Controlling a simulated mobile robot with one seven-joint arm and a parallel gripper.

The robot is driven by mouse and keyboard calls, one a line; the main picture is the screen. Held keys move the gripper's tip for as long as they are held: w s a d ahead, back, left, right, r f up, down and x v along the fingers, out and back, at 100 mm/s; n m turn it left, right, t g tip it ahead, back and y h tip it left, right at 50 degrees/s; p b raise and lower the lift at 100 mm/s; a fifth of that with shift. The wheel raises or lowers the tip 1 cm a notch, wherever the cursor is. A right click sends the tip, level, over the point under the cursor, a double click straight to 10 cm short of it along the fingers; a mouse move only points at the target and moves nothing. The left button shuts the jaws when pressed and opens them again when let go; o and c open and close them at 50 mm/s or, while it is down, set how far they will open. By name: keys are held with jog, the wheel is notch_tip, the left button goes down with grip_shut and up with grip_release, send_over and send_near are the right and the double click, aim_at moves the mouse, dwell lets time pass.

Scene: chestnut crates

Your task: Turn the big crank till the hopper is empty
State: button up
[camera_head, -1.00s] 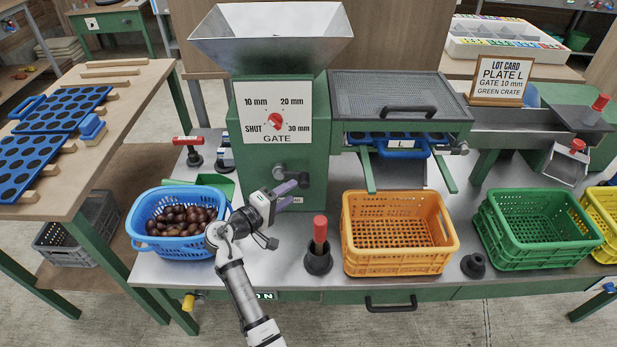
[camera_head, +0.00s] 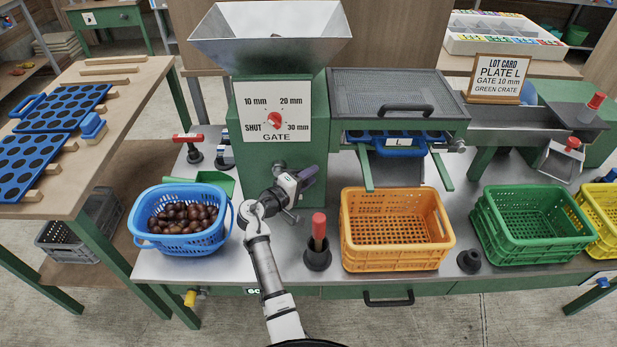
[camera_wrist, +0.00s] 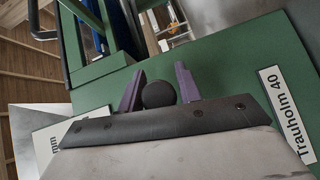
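The grey metal hopper (camera_head: 270,50) tops the green machine (camera_head: 310,150). Most of its inside is hidden; a small dark spot shows at its bottom. Below the gate dial (camera_head: 275,112) with its red pointer is a grey round hub (camera_head: 279,168) on the machine front. My gripper (camera_head: 306,176) is in front of the machine, just right of and below this hub. In the wrist view, a dark round knob (camera_wrist: 158,94) sits between my two purple fingers (camera_wrist: 160,85), with a thin gap on the right. The crank arm is hidden.
A blue basket of chestnuts (camera_head: 223,228) stands left of my arm. A red-handled tool in a black holder (camera_head: 318,256) stands close on the right. An orange crate (camera_head: 397,262) and a green crate (camera_head: 535,258) are farther right. A tray marked L (camera_head: 400,148) is under the grille.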

grip_shut()
jog(key=shift+f, duration=0.1)
jog(key=shift+a+f+m+g+y, duration=0.15)
jog(key=shift+f+m+g+y, duration=0.25)
jog(key=shift+f+m+y, duration=0.35)
jog(key=shift+a+f+m+g+y, duration=0.2)
jog(key=shift+f+m+y, duration=0.15)
jog(key=shift+f+y, duration=0.1)
jog(key=shift+a+f+m+g+y, duration=0.2)
jog(key=shift+f+m+y, duration=0.1)
jog(key=shift+f+y, duration=0.15)
jog(key=a+m+y, duration=0.3)
jog(key=a+y, duration=0.1)
jog(key=y, duration=0.1)
jog(key=a+f+m+y, duration=0.1)
jog(key=a+m+y, duration=0.3)
jog(key=a+y, duration=0.1)
jog(key=a+m+y+b, duration=0.1)
jog(key=a+m+y, duration=0.2)
jog(key=a+y, duration=0.2)
jog(key=shift+f+y, duration=0.25)
jog(key=shift+y, duration=1)
